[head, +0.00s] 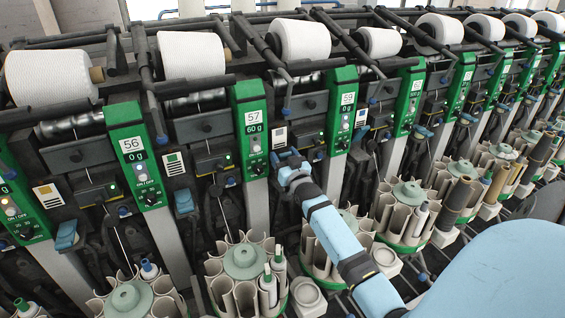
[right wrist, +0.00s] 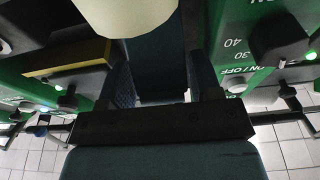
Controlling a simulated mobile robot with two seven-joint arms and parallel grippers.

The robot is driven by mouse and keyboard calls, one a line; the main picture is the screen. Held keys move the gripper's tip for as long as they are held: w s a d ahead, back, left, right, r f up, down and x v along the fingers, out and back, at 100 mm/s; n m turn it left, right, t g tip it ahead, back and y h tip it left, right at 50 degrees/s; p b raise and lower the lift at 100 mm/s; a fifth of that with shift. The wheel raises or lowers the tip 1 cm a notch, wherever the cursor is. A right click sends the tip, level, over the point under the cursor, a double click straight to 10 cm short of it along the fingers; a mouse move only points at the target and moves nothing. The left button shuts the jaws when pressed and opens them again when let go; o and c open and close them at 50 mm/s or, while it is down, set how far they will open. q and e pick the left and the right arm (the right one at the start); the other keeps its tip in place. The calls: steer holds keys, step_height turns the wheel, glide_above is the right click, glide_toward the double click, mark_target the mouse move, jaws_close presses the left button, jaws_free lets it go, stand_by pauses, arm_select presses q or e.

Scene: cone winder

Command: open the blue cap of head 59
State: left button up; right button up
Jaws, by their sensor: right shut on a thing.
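Head 59 has a green panel (head: 341,110) with its number and a weight reading near the top. My right gripper (head: 284,158) is just left of that panel, between it and the panel of head 57. In the right wrist view my right gripper (right wrist: 165,92) is shut on the dark blue cap (right wrist: 160,65), which lies between its two fingers. In the head view the gripper mostly hides this cap, and how far the cap is tilted cannot be told. My left gripper is not in view.
Neighbouring blue caps (head: 184,203) show beside other heads. The panel of head 57 (head: 253,125) stands close left of my gripper. White yarn cones (head: 301,40) line the top. Round bobbin magazines (head: 245,265) stand below, near my forearm.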

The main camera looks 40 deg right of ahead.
steer(key=shift+s+f, duration=0.15)
steer(key=shift+f, duration=0.15)
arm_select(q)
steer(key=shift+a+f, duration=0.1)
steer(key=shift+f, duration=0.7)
arm_select(e)
steer(key=shift+r+t, duration=0.15)
steer(key=shift+t, duration=0.25)
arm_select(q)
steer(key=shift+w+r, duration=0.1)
arm_select(e)
steer(key=o, duration=0.9)
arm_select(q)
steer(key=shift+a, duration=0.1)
arm_select(e)
steer(key=shift+o, duration=0.2)
steer(key=shift+s+a, duration=0.1)
steer(key=shift+s, duration=0.05)
steer(key=shift+s+a+f+b, duration=0.1)
steer(key=shift+s+f+b, duration=0.1)
steer(key=shift+s+b, duration=0.1)
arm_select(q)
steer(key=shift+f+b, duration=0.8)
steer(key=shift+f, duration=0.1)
arm_select(e)
steer(key=v, duration=1.3)
steer(key=shift+r, duration=0.2)
